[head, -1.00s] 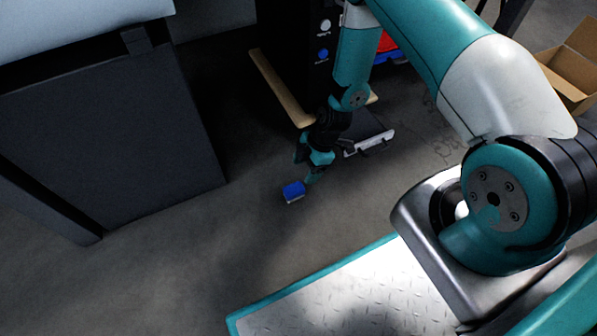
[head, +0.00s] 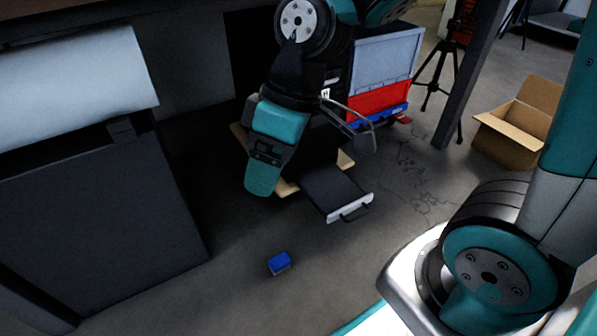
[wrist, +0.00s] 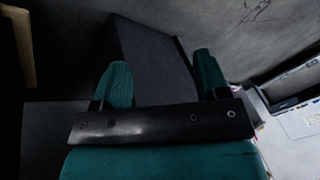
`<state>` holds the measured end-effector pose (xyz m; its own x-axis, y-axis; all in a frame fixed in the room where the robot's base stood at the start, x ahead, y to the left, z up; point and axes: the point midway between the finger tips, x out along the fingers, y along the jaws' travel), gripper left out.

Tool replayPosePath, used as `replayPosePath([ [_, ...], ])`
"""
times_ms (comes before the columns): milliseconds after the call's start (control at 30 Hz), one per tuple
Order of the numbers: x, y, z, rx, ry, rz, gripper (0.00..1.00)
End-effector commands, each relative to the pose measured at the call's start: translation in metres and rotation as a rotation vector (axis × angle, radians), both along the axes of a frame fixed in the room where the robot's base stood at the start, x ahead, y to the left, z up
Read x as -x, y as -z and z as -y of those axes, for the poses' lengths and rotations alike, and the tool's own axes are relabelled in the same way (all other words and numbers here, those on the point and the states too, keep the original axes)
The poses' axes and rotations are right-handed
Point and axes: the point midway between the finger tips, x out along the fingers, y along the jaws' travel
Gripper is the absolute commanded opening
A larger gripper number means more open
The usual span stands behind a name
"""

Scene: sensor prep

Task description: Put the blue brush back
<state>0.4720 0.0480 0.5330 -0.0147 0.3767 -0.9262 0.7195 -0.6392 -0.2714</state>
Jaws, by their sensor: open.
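The blue brush (head: 279,263) lies on the grey concrete floor in the head view, in front of the open drawer (head: 350,207). It does not show in the wrist view. My gripper (head: 264,172) hangs well above the floor, up and left of the brush in the head picture, beside the dark cabinet. In the wrist view its two teal fingers (wrist: 161,78) stand apart with nothing between them. The drawer has a dark top and a pale front with a handle; what it holds cannot be told.
A grey cabinet (head: 95,220) stands at the left. A pale wooden base edge (head: 345,160) shows under the dark cabinet. Red and blue bins (head: 380,98), a tripod (head: 440,75) and an open cardboard box (head: 510,135) are at the right. The floor around the brush is clear.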

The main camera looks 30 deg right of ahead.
Motion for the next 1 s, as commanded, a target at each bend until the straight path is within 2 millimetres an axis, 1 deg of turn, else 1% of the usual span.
replayPosePath([
  [33,0.019,-0.014,-0.001,0.003,0.033,-0.003,0.68],
  [100,0.040,-0.025,0.000,0.010,0.088,-0.023,0.68],
  [200,0.061,-0.034,0.002,0.019,0.141,-0.042,0.68],
  [300,0.071,-0.038,0.002,0.024,0.170,-0.052,0.68],
  [400,0.074,-0.038,0.002,0.025,0.179,-0.057,0.68],
  [1000,0.072,-0.038,0.002,0.023,0.178,-0.055,0.68],
])
